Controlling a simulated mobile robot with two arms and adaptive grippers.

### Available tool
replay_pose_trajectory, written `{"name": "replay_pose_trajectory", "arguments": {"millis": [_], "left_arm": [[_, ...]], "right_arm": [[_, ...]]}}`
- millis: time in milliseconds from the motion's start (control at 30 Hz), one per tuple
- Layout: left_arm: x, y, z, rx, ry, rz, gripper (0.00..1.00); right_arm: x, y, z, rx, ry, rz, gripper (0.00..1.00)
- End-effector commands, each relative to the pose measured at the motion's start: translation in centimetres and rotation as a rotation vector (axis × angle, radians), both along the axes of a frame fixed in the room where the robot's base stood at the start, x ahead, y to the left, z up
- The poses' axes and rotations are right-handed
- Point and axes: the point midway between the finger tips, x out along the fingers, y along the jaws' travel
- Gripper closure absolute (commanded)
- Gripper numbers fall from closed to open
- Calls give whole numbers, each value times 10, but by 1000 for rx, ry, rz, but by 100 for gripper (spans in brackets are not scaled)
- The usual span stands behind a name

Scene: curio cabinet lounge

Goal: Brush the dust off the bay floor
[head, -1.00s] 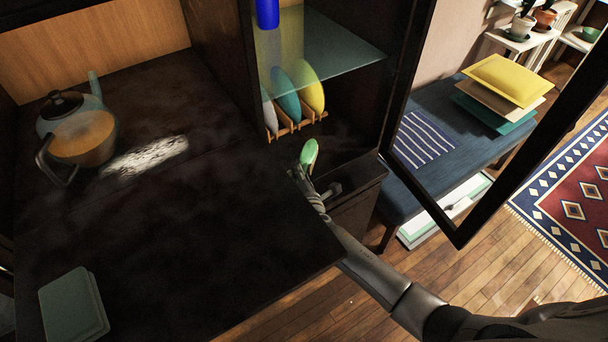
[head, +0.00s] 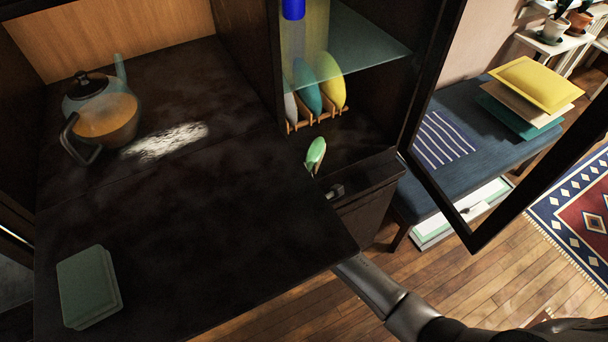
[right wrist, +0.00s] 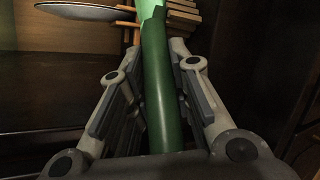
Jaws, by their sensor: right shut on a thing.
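A patch of pale dust (head: 165,141) lies on the dark bay floor (head: 215,100), just right of the teapot. My right gripper (right wrist: 160,75) is shut on the green handle of a brush (right wrist: 160,95), and a lighter green part shows at its top. In the head view only the light green part of the brush (head: 316,152) shows, at the right bay below the plates, well right of the dust. The right gripper itself is hidden there behind the dark worktop edge. My left gripper is not in view.
A glass teapot (head: 103,116) with amber contents stands left of the dust. A green-grey box (head: 88,286) lies at the front left. Plates (head: 308,87) stand in a wooden rack at the right bay. An open door frame (head: 440,190) stands right. The middle worktop is clear.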

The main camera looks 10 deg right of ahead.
Motion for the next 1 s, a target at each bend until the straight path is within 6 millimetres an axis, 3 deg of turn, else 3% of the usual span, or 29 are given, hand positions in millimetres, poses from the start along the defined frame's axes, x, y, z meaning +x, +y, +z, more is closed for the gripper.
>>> {"name": "replay_pose_trajectory", "arguments": {"millis": [67,333,1000], "left_arm": [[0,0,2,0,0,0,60],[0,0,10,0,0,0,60],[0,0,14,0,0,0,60]], "right_arm": [[-1,3,0,7,2,13,100],[8,-22,2,4,0,8,100],[22,-59,-1,4,-1,4,100]]}}
